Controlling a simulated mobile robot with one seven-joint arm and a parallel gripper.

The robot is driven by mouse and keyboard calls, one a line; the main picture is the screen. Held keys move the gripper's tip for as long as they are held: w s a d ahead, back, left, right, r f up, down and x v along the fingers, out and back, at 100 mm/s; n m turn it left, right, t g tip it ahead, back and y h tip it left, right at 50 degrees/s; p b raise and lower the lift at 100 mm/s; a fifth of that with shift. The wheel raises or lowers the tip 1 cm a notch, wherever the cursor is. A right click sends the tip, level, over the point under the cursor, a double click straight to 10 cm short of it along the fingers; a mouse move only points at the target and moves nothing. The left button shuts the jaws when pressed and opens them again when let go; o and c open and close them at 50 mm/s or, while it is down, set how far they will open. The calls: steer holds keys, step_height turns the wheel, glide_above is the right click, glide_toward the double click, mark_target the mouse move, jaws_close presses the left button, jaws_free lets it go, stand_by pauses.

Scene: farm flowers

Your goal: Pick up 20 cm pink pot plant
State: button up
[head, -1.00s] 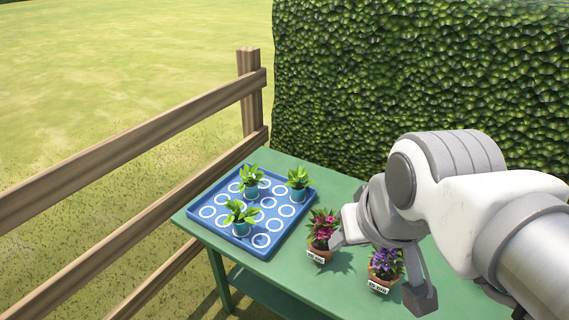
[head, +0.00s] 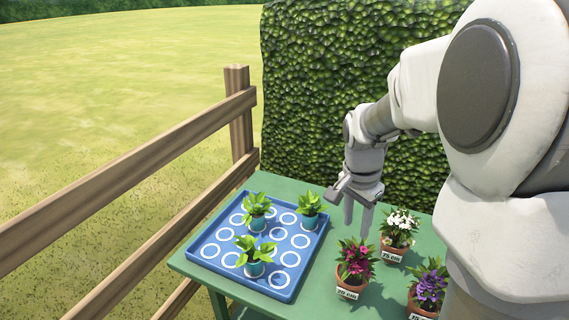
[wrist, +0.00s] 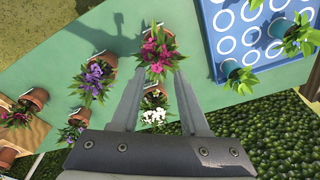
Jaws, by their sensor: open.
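The pink pot plant (head: 355,267) stands upright on the green table, in a terracotta pot with a white label that seems to read 20 cm. In the wrist view the pink plant (wrist: 158,52) shows beyond my fingertips, roughly centred between them. My gripper (head: 357,218) is open and empty, pointing down above the table, behind and above the pink plant in the head view. In the wrist view the two fingers of my gripper (wrist: 160,78) are spread apart, with a white-flowered pot plant (wrist: 152,112) showing between them.
The white-flowered plant (head: 399,229) and a purple-flowered plant (head: 428,285) stand close to the pink one. A blue tray (head: 197,247) with white rings holds three teal pots of green plants to the left. A wooden fence (head: 130,170) and hedge (head: 310,110) border the table (head: 188,268).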

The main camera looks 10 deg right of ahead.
step_height(320, 180, down, 2)
steer(key=w+d, duration=0.1)
steer(key=m+b, duration=0.1)
steer(key=b, duration=0.1)
glide_above(353, 270)
step_height(353, 270, down, 11)
steer(key=shift+f+b, duration=0.65)
steer(key=shift+f, duration=2.5)
jaws_close()
